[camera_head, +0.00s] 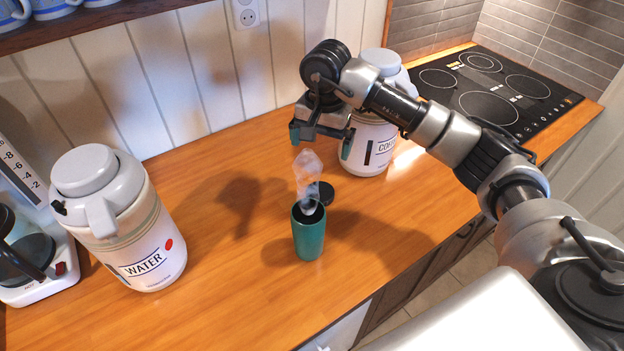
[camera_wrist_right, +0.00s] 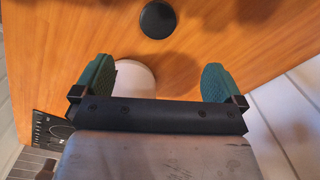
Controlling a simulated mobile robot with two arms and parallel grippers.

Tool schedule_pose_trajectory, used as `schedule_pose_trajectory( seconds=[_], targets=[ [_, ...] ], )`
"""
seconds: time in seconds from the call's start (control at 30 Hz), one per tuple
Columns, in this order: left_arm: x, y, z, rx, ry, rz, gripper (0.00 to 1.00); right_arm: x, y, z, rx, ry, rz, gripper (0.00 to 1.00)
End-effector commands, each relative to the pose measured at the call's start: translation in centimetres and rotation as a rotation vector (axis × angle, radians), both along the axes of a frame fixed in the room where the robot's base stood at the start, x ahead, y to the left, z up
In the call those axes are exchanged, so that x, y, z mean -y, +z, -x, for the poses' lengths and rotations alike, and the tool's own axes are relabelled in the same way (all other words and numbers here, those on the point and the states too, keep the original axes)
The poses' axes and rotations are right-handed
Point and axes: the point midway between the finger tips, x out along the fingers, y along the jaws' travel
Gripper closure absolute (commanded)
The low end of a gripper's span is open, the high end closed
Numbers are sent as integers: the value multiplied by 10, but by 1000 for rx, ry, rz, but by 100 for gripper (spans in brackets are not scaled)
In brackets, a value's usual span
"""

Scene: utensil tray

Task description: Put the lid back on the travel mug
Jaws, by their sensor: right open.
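The teal travel mug (camera_head: 308,236) stands upright on the wooden counter in the head view, its top open and steam rising from it. The round black lid (camera_head: 321,192) lies on the counter just behind the mug; it also shows near the top of the right wrist view (camera_wrist_right: 158,20). My right gripper (camera_head: 320,146) is above the counter, up and behind the mug and lid. Its teal fingers are spread, with nothing between them, and they also show in the right wrist view (camera_wrist_right: 160,80). My left gripper is not in view.
A white WATER dispenser (camera_head: 145,260) stands on the left and a COFFEE dispenser (camera_head: 375,140) stands close behind my right gripper. A black cooktop (camera_head: 490,92) is at the back right. A coffee maker (camera_head: 40,265) is at the far left. The counter between the WATER dispenser and mug is clear.

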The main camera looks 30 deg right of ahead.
Motion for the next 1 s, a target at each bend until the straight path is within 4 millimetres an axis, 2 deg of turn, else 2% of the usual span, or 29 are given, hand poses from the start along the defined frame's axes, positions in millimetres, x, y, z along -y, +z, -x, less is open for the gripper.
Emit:
schedule_pose_trajectory(
  seconds=[0.27, 0.5, 0.57, 0.9, 1.0],
  targets=[
    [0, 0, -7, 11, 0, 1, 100, 7, 3, 0, -5, 1, 32, 0],
    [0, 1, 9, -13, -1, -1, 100, 7, -1, 0, -7, 0, 29, 0],
    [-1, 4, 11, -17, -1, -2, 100, 7, -8, 0, -9, 0, 29, 0],
    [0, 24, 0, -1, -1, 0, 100, 6, -72, 1, -10, 0, 28, 0],
    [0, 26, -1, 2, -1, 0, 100, 6, -84, 0, -8, -1, 28, 0]
  ],
)
